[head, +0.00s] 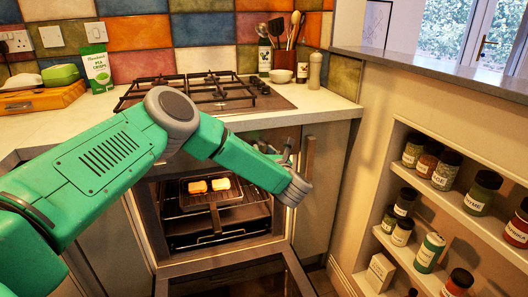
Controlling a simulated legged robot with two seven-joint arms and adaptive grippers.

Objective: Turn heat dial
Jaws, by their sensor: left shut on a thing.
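The oven (152,215) is built in under the counter, with its door (235,283) folded down open. My green left arm comes in from the left and reaches across the front of the oven. My left gripper (281,153) is at the right end of the control strip above the oven opening, shut on the heat dial there. The dial itself is hidden behind the gripper and wrist, so its setting cannot be read. My right gripper is not in view.
A tray (228,200) with two pieces of food sits on a rack inside the lit oven. The gas hob (290,102) is above on the counter. Shelves of jars (447,170) stand at the right. A cupboard door (325,190) is beside the oven.

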